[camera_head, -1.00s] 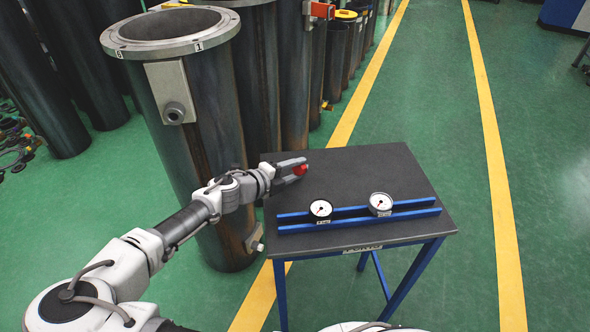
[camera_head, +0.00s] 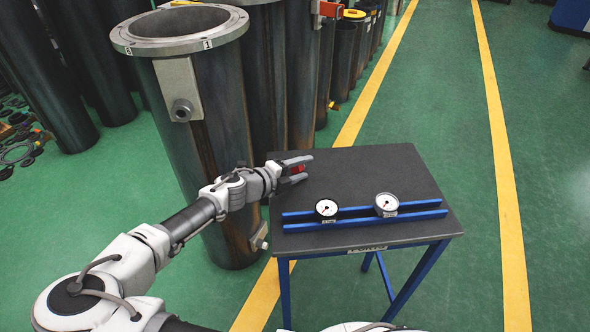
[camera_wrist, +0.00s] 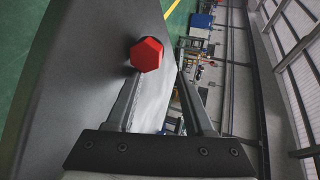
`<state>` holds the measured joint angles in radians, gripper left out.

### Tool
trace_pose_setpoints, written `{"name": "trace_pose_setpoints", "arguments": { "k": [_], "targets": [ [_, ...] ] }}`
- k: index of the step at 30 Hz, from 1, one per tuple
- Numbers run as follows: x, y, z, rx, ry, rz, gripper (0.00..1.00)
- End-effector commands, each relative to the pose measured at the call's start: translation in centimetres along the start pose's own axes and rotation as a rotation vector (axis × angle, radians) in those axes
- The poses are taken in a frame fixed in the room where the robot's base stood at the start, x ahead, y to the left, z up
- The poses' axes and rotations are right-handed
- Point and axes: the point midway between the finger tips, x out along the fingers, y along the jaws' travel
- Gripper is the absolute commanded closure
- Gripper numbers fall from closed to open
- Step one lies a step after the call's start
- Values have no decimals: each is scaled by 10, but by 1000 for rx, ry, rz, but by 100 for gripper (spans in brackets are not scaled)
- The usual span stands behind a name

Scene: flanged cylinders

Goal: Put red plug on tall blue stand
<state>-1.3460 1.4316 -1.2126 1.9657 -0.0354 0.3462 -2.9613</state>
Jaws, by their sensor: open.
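The red plug (camera_head: 297,169) shows between the fingers of my gripper (camera_head: 305,168), over the table's far left part. In the wrist view the plug (camera_wrist: 146,54) is a red hexagonal head close to the tip of the left finger, and the right finger stands clear of it. My gripper (camera_wrist: 160,73) is open; whether the left finger touches the plug I cannot tell. The dark-topped table (camera_head: 380,170) has a blue frame and legs. No separate tall blue stand can be made out.
Two round white gauges (camera_head: 326,208) (camera_head: 387,204) sit at blue rails (camera_head: 350,221) along the table's front. A large flanged cylinder (camera_head: 215,130) stands close behind my arm, with more dark cylinders beyond. Green floor is clear on the right.

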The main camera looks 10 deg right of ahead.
Motion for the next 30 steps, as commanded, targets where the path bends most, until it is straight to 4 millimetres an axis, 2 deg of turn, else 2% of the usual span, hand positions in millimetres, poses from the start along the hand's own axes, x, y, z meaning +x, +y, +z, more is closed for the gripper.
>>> {"name": "trace_pose_setpoints", "arguments": {
  "k": [1,5,21,25,30],
  "targets": [
    [-3,7,0,-5,0,9,19],
    [-20,6,1,-6,-4,10,19],
    [-144,0,0,-1,-5,6,19],
    [-163,0,0,0,-3,4,19],
    [-174,-1,0,0,-2,1,19]
  ]
}}
